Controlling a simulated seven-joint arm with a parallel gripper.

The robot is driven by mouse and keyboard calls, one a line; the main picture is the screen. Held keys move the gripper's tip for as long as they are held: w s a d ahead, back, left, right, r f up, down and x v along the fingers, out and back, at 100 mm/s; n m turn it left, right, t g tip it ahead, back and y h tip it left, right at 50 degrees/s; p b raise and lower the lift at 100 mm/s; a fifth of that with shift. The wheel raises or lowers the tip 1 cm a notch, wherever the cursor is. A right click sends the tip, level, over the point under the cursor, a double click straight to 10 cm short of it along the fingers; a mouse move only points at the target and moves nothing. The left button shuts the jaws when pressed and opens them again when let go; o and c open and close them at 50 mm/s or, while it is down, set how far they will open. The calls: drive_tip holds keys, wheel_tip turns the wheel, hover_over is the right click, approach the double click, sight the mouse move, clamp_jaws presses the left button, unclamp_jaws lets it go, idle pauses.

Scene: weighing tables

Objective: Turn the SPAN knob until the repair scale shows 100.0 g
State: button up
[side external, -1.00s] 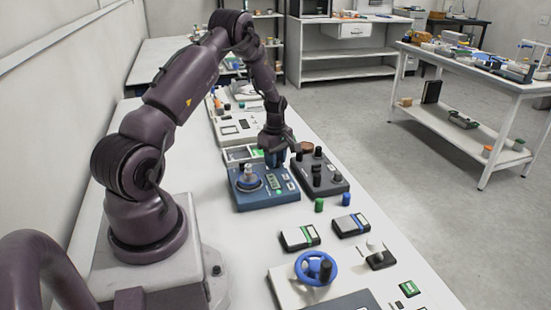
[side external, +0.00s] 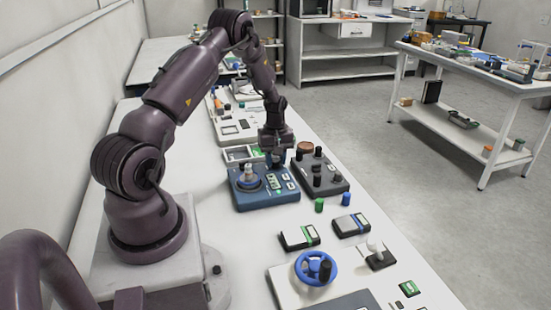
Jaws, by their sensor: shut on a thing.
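The blue repair scale (side external: 262,199) sits on the white table below my gripper. A round pan with a small metal weight (side external: 249,172) on it is at the scale's left. A small green display (side external: 273,182) and pale buttons are on its right side; the reading is too small to make out. My gripper (side external: 276,163) points down at the back right of the scale, shut on what appears to be the SPAN knob. The fingers hide the knob, and its marking cannot be read.
A dark box with several black knobs (side external: 320,176) stands close to the right of my gripper. Green (side external: 319,205) and blue (side external: 346,199) cylinders stand in front of it. Two small dark-and-pale devices and a blue handwheel (side external: 316,268) are nearer the camera.

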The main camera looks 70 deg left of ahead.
sight(275, 160)
drive_tip(key=m, duration=1.3)
drive_tip(key=shift+m, duration=0.4)
idle(0.3)
drive_tip(key=o, duration=0.9)
drive_tip(key=shift+o, duration=0.2)
wheel_tip(275, 160, up, 13)
